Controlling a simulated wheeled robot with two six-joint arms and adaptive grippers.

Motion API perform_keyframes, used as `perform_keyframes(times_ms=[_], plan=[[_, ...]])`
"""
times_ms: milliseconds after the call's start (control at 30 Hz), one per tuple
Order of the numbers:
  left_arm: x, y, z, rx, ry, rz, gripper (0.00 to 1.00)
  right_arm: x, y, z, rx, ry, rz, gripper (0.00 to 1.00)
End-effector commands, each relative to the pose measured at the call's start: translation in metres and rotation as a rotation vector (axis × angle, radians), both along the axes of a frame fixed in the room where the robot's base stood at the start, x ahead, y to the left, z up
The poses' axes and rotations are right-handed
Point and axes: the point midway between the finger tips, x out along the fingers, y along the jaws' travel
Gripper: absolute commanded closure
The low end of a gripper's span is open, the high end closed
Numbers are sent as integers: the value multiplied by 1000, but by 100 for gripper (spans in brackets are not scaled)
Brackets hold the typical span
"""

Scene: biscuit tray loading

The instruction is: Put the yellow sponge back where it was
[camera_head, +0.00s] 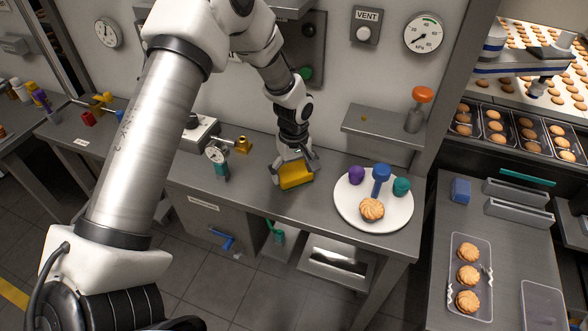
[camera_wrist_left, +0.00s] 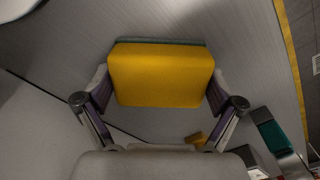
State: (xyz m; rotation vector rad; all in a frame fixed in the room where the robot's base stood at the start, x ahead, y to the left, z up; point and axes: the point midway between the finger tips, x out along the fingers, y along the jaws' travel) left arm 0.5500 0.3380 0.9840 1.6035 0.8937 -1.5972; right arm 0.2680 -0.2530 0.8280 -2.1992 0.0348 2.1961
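The yellow sponge (camera_head: 296,175) has a thin green layer and is at the grey counter, left of the white round plate. It also fills the middle of the left wrist view (camera_wrist_left: 160,78). My left gripper (camera_head: 294,172) reaches down to it, with one finger against each short side of the sponge. In the left wrist view both fingers (camera_wrist_left: 160,92) touch its sides, and its yellow face is towards the camera. I cannot tell whether the sponge rests on the counter or is just above it. My right gripper is not in view.
The white plate (camera_head: 347,212) holds a biscuit (camera_head: 371,209) and purple, blue and teal pieces. A gauge with a teal part (camera_head: 221,170) stands left of the sponge. A wall shelf (camera_head: 383,127) holds an orange-topped bottle (camera_head: 417,108). The counter (camera_head: 255,192) in front of the gauge is clear.

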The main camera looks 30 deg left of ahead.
Motion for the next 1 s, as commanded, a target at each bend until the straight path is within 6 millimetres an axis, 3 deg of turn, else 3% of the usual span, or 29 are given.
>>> perform_keyframes(times_ms=[333,467,800,1000], plan=[[0,0,0,0,0,0,0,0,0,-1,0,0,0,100],[1,0,10,0,-2,0,0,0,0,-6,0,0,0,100],[1,0,91,0,-5,-1,0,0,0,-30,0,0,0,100],[0,0,118,-1,-1,0,0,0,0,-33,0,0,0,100]])
